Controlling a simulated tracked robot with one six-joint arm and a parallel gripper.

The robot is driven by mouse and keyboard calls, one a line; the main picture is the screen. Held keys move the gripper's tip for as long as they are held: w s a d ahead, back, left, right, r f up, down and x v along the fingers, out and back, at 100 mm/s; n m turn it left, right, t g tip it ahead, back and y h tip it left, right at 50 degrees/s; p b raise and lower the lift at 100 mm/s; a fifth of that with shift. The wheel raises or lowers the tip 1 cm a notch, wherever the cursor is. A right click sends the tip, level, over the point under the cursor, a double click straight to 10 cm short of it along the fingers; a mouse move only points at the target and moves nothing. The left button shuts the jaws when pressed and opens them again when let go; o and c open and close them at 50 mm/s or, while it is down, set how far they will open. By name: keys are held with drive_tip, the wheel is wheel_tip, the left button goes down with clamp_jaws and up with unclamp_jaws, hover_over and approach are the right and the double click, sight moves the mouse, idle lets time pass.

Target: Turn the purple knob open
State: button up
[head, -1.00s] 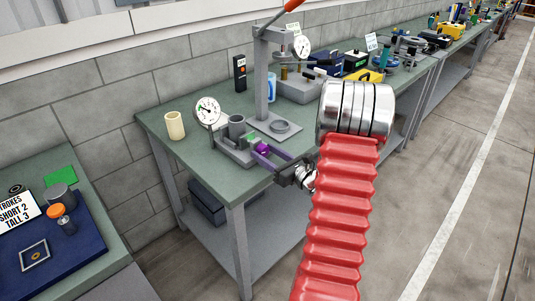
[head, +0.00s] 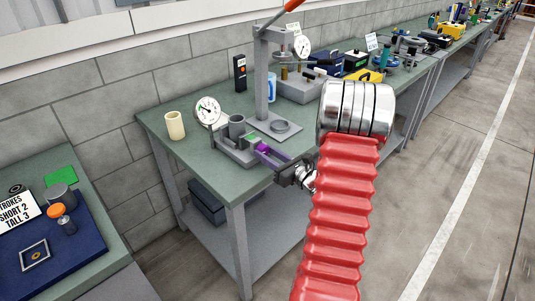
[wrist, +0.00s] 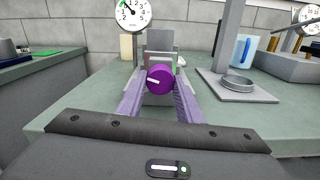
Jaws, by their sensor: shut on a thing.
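The purple knob (wrist: 160,78) sits on the front of a grey fixture (head: 233,150) at the table's near edge. Its white mark points left and slightly up in the wrist view. My gripper (wrist: 160,84) is shut on the knob, one purple finger on each side. In the head view my gripper (head: 262,152) reaches the fixture from the right, and its fingers hide most of the knob. A round dial gauge (wrist: 133,12) stands behind the fixture; it also shows in the head view (head: 208,110).
A press (head: 264,80) with a flat base and ring stands just right of the fixture. A cream cup (head: 175,125) stands at left. A blue mug (wrist: 242,50) is behind the press. The green tabletop (head: 160,145) is clear at the front left.

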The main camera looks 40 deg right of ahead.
drive_tip(key=shift+d+n, duration=0.1)
drive_tip(key=shift+n, duration=2.8)
drive_tip(key=o, duration=1)
drive_tip(key=shift+o, duration=0.2)
drive_tip(key=shift+s, duration=0.1)
drive_tip(key=s, duration=1.3)
drive_tip(key=shift+s+d, duration=0.2)
drive_tip(key=shift+s, duration=0.1)
